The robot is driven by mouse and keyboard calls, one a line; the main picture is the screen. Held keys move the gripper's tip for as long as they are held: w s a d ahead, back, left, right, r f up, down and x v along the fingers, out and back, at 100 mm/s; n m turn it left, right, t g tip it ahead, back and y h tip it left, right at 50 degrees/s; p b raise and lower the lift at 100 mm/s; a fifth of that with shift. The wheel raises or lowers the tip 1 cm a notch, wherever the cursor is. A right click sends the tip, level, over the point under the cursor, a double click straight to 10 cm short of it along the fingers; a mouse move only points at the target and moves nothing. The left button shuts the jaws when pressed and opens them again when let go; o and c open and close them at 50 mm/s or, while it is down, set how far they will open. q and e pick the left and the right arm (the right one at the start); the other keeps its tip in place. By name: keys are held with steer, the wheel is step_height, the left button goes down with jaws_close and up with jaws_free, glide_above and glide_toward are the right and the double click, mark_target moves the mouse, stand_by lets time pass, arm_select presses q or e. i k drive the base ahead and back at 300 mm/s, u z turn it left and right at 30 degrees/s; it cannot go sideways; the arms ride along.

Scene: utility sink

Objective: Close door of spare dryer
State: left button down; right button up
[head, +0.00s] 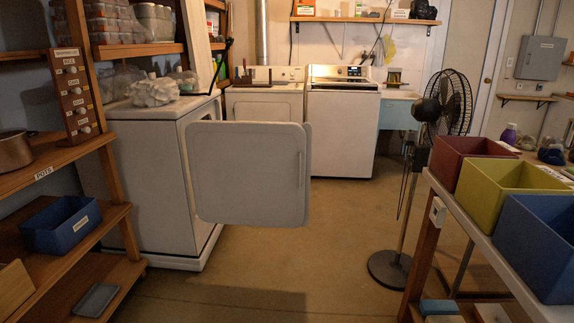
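The spare dryer appears to be the white machine (148,185) at the left, standing by the wooden shelves with cloth-like bundles on top. Its door (248,175) is swung wide open and sticks out to the right into the room. The door's flat panel faces me and hides part of the floor behind it. The dryer's front opening is seen edge-on, so its inside is hidden. Neither of my grippers shows in the head view.
A standing fan (442,105) is on the right, its round base (390,269) on the floor. Red, yellow and blue bins (541,240) line a table at the right. Wooden shelves (60,160) stand at the left. The floor (290,270) between is clear.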

mark_target(243, 173)
steer(key=i, duration=2.9)
steer(key=z, duration=0.1)
